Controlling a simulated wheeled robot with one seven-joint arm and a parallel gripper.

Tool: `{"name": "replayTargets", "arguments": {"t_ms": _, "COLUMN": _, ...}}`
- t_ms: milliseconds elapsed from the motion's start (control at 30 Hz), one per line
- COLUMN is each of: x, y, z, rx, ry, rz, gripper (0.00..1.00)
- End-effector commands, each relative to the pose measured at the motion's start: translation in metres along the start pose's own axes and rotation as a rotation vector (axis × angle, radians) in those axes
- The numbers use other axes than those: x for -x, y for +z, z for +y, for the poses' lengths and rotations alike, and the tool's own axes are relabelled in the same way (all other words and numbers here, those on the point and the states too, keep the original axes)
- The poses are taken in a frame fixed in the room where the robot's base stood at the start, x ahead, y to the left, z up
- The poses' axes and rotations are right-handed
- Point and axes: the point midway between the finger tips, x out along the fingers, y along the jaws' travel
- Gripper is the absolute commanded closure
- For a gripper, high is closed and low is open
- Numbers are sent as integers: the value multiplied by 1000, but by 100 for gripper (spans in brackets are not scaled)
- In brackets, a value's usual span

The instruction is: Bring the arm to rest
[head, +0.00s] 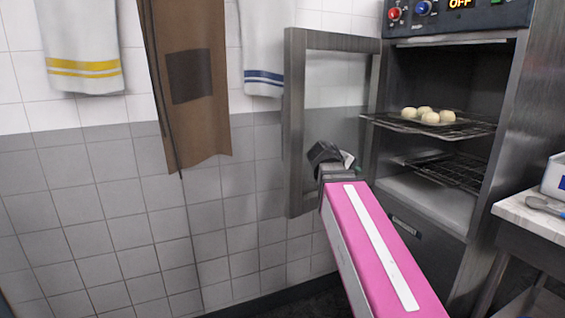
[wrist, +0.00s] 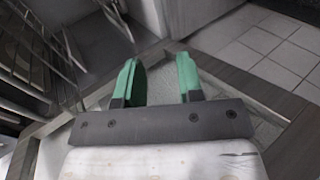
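My arm, a pink link with a white stripe, reaches forward from the lower right in the head view. My gripper (wrist: 158,78) shows in the wrist view with two green fingers apart and nothing between them. In the head view, the gripper's end is near the open oven door (head: 296,130), and its fingers are mostly hidden there. In the wrist view the door's frame (wrist: 275,92) lies close beyond and beneath the fingers. I cannot tell whether the gripper touches the door.
The oven (head: 450,80) stands open at right, with several pale dough balls (head: 425,114) on a tray on its upper rack (head: 470,130). A counter (head: 520,212) is at the far right. Towels (head: 82,40) and a brown apron (head: 190,100) hang on the tiled wall at left.

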Motion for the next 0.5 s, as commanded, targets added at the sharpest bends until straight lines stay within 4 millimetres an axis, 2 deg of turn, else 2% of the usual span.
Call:
{"name": "replayTargets", "arguments": {"t_ms": 33, "x": -12, "y": 3, "z": -21, "rx": -6, "ry": -48, "rz": -3, "gripper": 66}}
{"name": "replayTargets", "arguments": {"t_ms": 200, "x": -43, "y": 9, "z": -86, "rx": -42, "ry": -213, "rz": -8, "gripper": 66}}
{"name": "replayTargets", "arguments": {"t_ms": 500, "x": -82, "y": 34, "z": -198, "rx": -137, "ry": -499, "rz": -60, "gripper": 66}}
